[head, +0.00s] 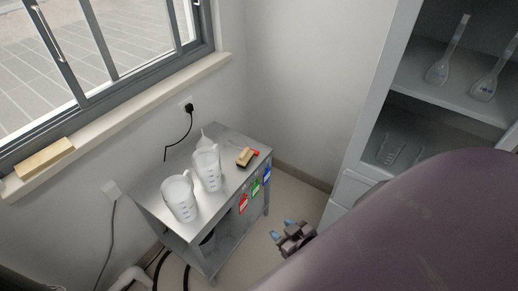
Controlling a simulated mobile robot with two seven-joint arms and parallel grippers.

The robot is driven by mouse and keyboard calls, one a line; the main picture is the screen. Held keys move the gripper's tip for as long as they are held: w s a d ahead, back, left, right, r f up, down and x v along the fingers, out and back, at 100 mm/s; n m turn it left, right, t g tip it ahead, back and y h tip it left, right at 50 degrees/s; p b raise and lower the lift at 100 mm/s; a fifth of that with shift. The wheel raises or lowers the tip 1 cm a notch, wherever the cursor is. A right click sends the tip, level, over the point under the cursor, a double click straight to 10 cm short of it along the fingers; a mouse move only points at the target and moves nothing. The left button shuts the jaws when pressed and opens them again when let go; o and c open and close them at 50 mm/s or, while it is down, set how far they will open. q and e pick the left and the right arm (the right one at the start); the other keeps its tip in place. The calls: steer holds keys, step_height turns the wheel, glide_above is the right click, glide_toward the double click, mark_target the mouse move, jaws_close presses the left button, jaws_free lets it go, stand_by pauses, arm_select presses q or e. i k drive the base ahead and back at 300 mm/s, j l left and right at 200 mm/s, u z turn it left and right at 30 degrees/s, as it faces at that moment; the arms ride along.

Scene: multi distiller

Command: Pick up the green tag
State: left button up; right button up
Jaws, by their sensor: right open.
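The green tag (255,188) hangs on the front edge of the grey metal table (226,139), between a red tag (243,203) on its left and a blue tag (266,175) on its right. My right gripper (283,228) is open and empty. In the picture it is below and to the right of the tags, apart from them. My right arm covers the lower right of the view. My left gripper is not in view.
A cabinet with glass flasks (441,68) is at the right. A window is at the upper left. Some floor shows between table and cabinet.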

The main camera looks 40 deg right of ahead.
mark_target(255, 189)
steer(key=k+l+z, duration=0.35)
steer(key=l, duration=0.2)
steer(key=k+l, duration=0.3)
steer(key=l, duration=0.15)
steer(key=k+l, duration=0.3)
steer(key=l, duration=0.15)
